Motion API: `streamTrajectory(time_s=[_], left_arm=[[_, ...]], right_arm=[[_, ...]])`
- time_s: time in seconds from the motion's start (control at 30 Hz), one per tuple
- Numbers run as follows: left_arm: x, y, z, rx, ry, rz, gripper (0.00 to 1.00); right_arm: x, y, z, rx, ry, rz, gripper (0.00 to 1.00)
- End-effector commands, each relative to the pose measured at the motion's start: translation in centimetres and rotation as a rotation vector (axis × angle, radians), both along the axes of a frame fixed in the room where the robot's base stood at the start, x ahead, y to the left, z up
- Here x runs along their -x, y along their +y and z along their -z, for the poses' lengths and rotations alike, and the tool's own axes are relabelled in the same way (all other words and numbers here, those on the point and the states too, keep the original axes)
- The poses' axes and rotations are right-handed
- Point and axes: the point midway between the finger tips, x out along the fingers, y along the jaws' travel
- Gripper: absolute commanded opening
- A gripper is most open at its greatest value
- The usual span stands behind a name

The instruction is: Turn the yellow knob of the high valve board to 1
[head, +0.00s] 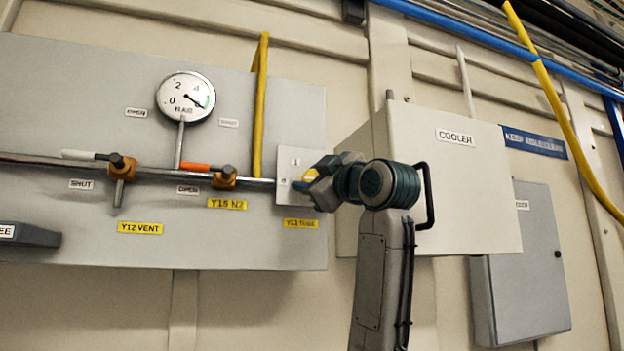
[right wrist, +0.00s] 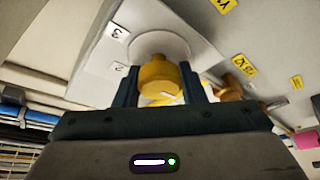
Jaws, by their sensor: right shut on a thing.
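The high valve board (head: 80,90) is a grey panel on the wall at the left of the head view. The yellow knob (head: 311,175) sits at its right end on a small pale plate (head: 290,198) with number labels. My right gripper (head: 318,182) is at the knob and partly hides it. In the right wrist view the knob (right wrist: 160,82) stands between the two dark fingers of my right gripper (right wrist: 158,88), which is shut on it. Labels 3 (right wrist: 117,32) and 2 (right wrist: 120,68) show beside it. The knob's pointer setting cannot be told. My left gripper is not in view.
A round gauge (head: 186,97) stands above a pipe with an orange-handled valve (head: 224,177) and a white-handled valve (head: 122,166). A box marked COOLER (head: 455,190) juts out right of my right gripper. A grey cabinet (head: 520,270) hangs further right.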

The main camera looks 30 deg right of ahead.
Motion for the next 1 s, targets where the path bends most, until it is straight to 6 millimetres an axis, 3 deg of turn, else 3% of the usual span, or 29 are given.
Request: streamTrajectory(time_s=[0.37, 1.0], left_arm=[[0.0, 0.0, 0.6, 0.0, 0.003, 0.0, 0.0], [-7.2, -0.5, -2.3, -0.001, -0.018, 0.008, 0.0]], right_arm=[[0.0, 0.0, 0.1, -0.097, -0.024, -0.001, 0.14], [0.0, -0.1, 0.1, -0.646, -0.155, -0.002, 0.14]])
